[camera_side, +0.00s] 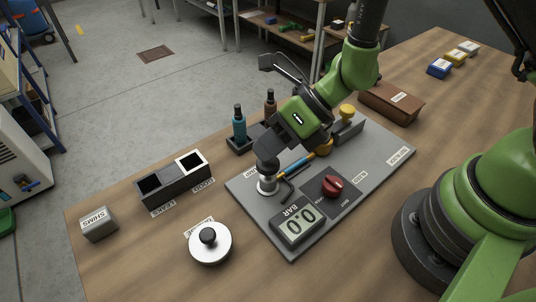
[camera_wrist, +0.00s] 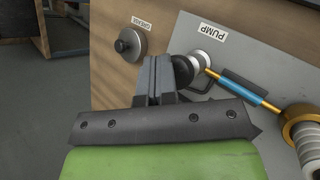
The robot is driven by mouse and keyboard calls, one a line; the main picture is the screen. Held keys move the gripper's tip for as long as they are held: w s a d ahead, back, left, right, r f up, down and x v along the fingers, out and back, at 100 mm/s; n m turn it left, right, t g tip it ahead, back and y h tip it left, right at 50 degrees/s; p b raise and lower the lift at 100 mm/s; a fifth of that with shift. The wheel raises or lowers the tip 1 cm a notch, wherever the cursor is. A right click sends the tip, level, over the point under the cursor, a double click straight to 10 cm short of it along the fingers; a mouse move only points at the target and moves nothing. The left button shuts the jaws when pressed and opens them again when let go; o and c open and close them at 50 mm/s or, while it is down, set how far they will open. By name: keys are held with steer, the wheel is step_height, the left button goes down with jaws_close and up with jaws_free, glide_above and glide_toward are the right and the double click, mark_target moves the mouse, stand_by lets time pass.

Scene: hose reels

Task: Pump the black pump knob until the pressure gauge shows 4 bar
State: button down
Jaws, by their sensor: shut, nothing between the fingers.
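The black pump knob (camera_side: 267,168) sits on a short silver pump (camera_side: 267,186) on the grey plate (camera_side: 258,215), and the knob also shows in the wrist view (camera_wrist: 183,69). The fingers of my gripper (camera_side: 270,149) are shut and empty, at the knob. In the wrist view, the shut fingertips (camera_wrist: 158,60) lie just left of the knob and partly cover it; I cannot tell whether they touch. The pressure gauge (camera_side: 298,222), marked BAR, reads 0.0 in the side view.
A red dial (camera_side: 333,185) sits on the plate right of the pump. A blue and brass hose (camera_side: 296,165) runs from the pump. A round silver lidded tin (camera_side: 210,244), a two-bin box (camera_side: 172,182) and bottles (camera_side: 239,125) stand around the plate.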

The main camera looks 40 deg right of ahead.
steer(key=shift+f, duration=0.65)
stand_by(0.4)
steer(key=shift+r, duration=1.7)
steer(key=shift+r, duration=2.5)
stand_by(1.2)
step_height(320, 180, up, 4)
steer(key=shift+f, duration=0.1)
stand_by(0.4)
